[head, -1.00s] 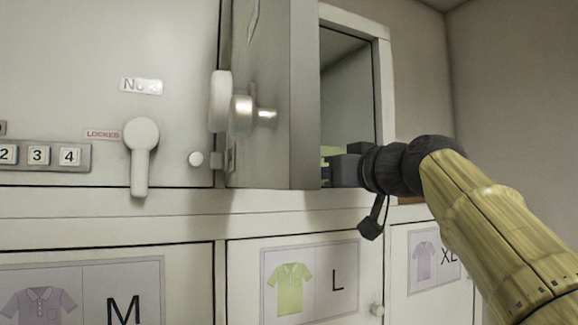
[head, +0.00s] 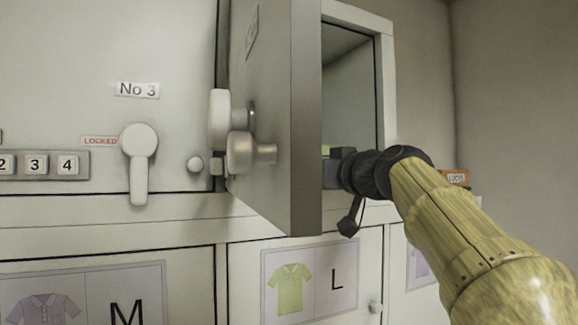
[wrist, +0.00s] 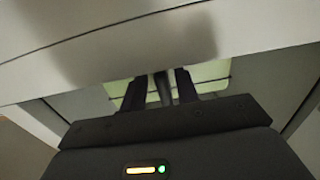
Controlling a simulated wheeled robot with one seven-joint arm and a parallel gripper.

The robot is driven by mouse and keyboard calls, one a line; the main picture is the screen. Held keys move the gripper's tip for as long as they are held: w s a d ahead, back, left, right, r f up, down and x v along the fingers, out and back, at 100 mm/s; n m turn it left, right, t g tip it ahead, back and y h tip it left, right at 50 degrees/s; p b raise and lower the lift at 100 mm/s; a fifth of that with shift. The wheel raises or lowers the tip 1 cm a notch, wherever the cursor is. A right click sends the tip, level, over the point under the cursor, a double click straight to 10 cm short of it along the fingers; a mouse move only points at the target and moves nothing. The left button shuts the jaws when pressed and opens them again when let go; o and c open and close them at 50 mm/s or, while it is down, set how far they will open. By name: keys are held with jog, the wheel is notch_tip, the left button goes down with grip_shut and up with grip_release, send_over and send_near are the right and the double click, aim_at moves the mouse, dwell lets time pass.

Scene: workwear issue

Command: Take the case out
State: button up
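The case appears as a pale green surface (wrist: 212,72) in the wrist view, inside the open locker; a small green patch (head: 326,151) shows past the door edge in the head view. Most of it is hidden. My gripper (wrist: 160,84) reaches into the locker, its two dark fingers pointing at the green surface. The fingers are apart, with a dark upright strip between them that may be a handle. I cannot tell whether they touch it. In the head view my fingers are hidden behind the open locker door (head: 306,120).
The open door stands close to the left of my wrist. A locked door No 3 (head: 60,50) is at left, with a lever and number dials. Lower doors carry M (head: 125,312) and L (head: 337,280) labels. An orange tag (head: 456,178) lies right of the opening, behind my arm.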

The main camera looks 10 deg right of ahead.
grip_shut()
jog(key=shift+s+r, duration=0.1)
jog(key=shift+r, duration=0.05)
jog(key=shift+s+d+r+b, duration=0.1)
jog(key=shift+s+r+b, duration=0.05)
jog(key=shift+r+b, duration=0.25)
notch_tip(320, 180, up, 6)
jog(key=p, duration=0.2)
jog(key=b+v, duration=0.5)
jog(key=v, duration=1.4)
jog(key=shift+s, duration=0.3)
